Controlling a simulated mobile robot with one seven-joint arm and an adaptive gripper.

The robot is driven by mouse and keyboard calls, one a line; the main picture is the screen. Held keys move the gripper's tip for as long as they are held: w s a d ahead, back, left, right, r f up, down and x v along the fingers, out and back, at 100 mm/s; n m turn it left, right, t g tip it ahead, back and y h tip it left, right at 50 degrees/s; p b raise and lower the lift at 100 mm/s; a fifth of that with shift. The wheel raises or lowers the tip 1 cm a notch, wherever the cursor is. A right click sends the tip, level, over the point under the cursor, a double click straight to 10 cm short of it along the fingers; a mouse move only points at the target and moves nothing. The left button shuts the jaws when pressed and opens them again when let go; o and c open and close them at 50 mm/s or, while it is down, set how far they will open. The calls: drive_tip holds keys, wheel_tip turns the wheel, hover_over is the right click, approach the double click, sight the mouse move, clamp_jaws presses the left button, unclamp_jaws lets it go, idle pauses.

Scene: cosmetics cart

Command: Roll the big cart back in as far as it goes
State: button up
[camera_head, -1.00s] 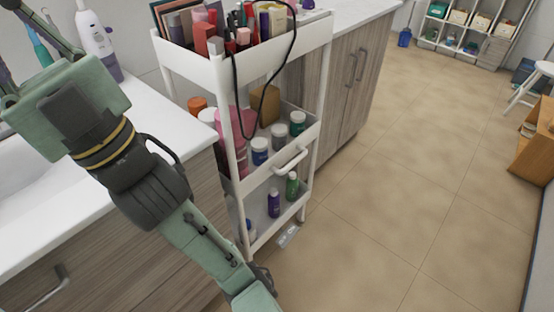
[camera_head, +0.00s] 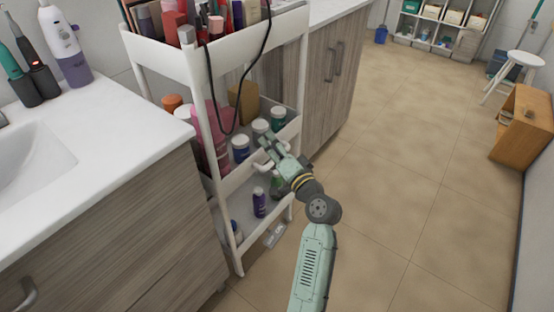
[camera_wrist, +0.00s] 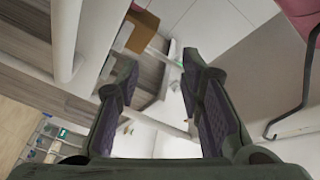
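The big cart is a white three-tier cart (camera_head: 170,58) full of cosmetics, standing between two wood-front cabinets. Its front sticks out past the cabinet fronts. The front handle of its middle tier (camera_head: 260,166) is partly hidden by my gripper. My gripper (camera_head: 271,146) is at the front of the middle tier, close to this handle. In the wrist view my gripper (camera_wrist: 160,62) has its two fingers apart, with nothing clearly held between them. I cannot tell whether it touches the cart.
A left counter (camera_head: 90,150) with a sink is beside the cart. A right cabinet (camera_head: 335,80) stands on its other side. A black cable (camera_head: 240,95) hangs down the cart's front. The tiled floor (camera_head: 410,170) is open to the right; a white stool (camera_head: 518,65) and wooden shelf (camera_head: 525,125) stand far right.

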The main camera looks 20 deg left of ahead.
drive_tip(key=s+d+f+m+t+y, duration=0.1)
drive_tip(key=s+d+f+m, duration=0.2)
drive_tip(key=d+f+m, duration=0.6)
drive_tip(key=shift+n, duration=0.8)
drive_tip(key=p+x, duration=0.1)
drive_tip(key=x, duration=0.3)
drive_tip(key=f+x, duration=0.1)
drive_tip(key=x, duration=0.2)
drive_tip(key=a+p+x, duration=0.1)
drive_tip(key=x, duration=0.3)
drive_tip(key=shift+s+a+f+p, duration=0.1)
drive_tip(key=shift+a+f+p, duration=0.1)
drive_tip(key=shift+f+p, duration=0.1)
clamp_jaws()
